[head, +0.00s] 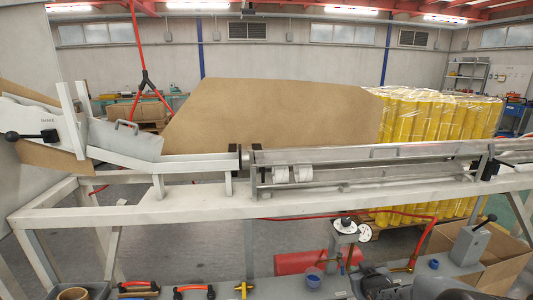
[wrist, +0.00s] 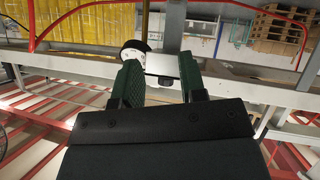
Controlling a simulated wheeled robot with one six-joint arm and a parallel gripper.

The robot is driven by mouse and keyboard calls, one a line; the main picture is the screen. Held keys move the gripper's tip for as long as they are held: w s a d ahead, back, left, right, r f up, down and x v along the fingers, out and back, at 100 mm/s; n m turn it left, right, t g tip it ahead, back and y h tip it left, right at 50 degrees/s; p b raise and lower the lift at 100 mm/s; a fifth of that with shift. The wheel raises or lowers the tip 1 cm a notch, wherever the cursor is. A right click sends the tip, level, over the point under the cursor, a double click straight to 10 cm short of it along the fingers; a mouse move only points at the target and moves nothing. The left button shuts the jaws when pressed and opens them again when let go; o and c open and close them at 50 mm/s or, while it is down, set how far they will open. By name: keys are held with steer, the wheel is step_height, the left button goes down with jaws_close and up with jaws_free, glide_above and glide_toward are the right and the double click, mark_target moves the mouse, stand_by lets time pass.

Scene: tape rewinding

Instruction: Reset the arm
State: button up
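My gripper (wrist: 160,76) shows in the wrist view with its two dark green fingers apart. In the head view my gripper cannot be made out clearly. A round gauge on a post (head: 344,226) stands there at the front of the bench.
A white frame (head: 130,213) with a long metal roller trough (head: 370,165) crosses the head view. Yellow wrapped rolls (head: 440,115) and a large brown sheet (head: 270,115) stand behind. A cardboard box (head: 500,260) is at the right. Red hoses and small tools lie in front.

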steer(key=s+a+r+m+g+p, duration=0.1)
steer(key=s+a+r+g+p, duration=0.3)
steer(key=s+r+p, duration=0.3)
steer(key=s+a+r+g+y+p, duration=0.1)
steer(key=s+a+r+g+p, duration=0.3)
steer(key=r, duration=1.1)
steer(key=s+a+p, duration=0.3)
steer(key=s, duration=0.2)
steer(key=shift+s+r+m+y, duration=0.15)
steer(key=shift+m+y, duration=0.15)
steer(key=shift+m, duration=0.1)
